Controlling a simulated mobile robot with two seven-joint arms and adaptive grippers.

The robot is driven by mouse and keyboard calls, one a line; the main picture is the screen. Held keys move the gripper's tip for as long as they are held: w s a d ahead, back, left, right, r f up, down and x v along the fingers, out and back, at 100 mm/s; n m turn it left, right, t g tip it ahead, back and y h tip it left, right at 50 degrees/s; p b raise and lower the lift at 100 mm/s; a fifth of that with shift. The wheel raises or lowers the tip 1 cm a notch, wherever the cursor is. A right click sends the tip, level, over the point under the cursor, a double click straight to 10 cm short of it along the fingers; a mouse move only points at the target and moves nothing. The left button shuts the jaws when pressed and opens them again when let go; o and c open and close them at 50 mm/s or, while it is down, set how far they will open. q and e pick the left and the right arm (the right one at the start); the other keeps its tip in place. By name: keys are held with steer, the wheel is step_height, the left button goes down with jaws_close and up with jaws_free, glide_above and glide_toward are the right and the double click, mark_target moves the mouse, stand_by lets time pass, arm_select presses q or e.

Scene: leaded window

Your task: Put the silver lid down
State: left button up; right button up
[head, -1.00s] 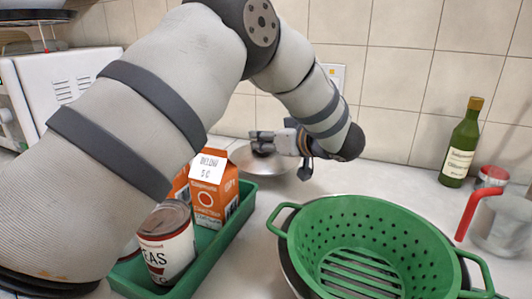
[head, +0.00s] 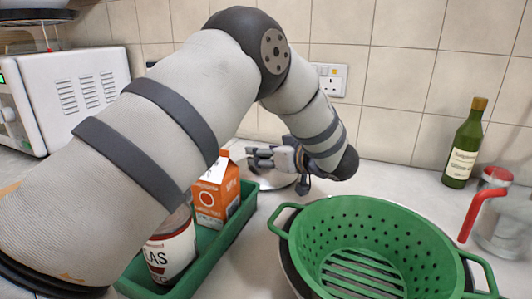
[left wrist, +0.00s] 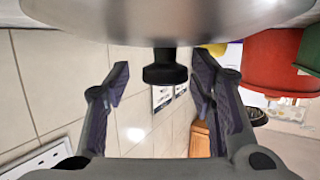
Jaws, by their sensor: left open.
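The silver lid (head: 276,182) lies by the tiled wall behind the green tray, partly hidden by my left gripper (head: 255,157). In the left wrist view the shiny lid (left wrist: 180,15) spans the top edge, and its black knob (left wrist: 165,68) points between the fingers. My left gripper (left wrist: 160,80) is open, with one finger on each side of the knob and a visible gap on both sides. The lid's far contact with the counter is hidden. My right gripper is not in view.
A green colander (head: 375,222) sits front right in a pan. The green tray (head: 240,222) holds an orange carton (head: 217,196) and a can (head: 170,247). A green bottle (head: 465,145) and a glass jug (head: 500,222) stand at right. A white microwave (head: 75,98) is at left.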

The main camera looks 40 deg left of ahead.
arm_select(q)
steer(key=v, duration=1.2)
